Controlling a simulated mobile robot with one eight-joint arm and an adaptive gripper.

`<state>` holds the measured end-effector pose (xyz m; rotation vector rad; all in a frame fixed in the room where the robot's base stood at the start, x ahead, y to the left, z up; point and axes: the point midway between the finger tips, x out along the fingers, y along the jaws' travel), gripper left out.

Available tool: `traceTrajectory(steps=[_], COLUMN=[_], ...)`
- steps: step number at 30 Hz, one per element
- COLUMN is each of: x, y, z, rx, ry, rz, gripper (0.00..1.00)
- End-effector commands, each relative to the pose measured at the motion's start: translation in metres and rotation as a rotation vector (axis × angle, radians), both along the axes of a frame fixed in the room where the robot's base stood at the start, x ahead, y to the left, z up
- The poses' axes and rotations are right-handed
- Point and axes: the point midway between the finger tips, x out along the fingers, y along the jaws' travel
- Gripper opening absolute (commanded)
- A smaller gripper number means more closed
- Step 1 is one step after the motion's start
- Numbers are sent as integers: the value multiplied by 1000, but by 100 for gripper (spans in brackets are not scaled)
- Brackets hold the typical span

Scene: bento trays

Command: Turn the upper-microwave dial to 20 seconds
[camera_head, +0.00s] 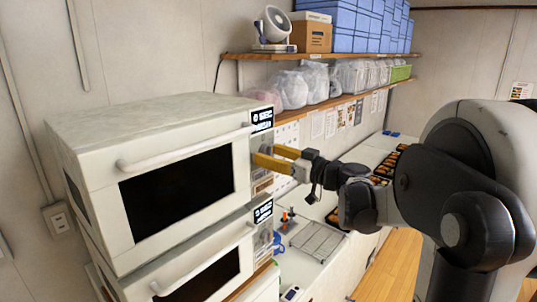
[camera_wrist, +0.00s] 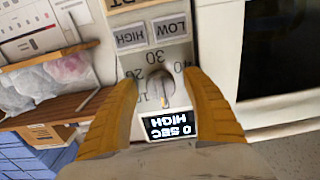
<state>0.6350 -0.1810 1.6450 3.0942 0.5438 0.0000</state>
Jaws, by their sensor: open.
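The white upper microwave (camera_head: 97,146) is stacked on a lower one, its door shut. In the wrist view, which is upside down, its grey dial (camera_wrist: 161,84) is surrounded by time numbers, with 20, 30 and 40 readable. Its display (camera_wrist: 170,127) reads 0 SEC HIGH; the display also shows in the head view (camera_head: 262,118). My gripper (camera_head: 268,156) is open at the control panel, its orange fingers on either side of the dial in the wrist view (camera_wrist: 160,82). I cannot tell whether a finger touches the dial. The head view hides the dial behind the fingers.
The HIGH (camera_wrist: 130,37) and LOW (camera_wrist: 170,28) buttons are beside the dial. The door handle (camera_head: 185,149) sticks out to the left. The lower microwave (camera_head: 185,262) is directly beneath. A shelf (camera_head: 315,106) with bags is behind; a counter with a wire rack (camera_head: 317,241) lies to the right.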

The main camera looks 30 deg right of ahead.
Motion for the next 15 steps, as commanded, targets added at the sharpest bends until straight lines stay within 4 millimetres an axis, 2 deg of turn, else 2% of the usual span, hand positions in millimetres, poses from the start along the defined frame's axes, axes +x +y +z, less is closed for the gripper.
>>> traceTrajectory(steps=[1, 2, 6, 7, 15], x=[0, 0, 0, 0, 0], y=[0, 0, 0, 0, 0], z=[0, 0, 0, 0, 0], rx=[0, 0, 0, 0, 5], ry=[0, 0, 0, 0, 2], rz=[0, 0, 0, 0, 0], gripper=[57, 52, 9, 4, 4])
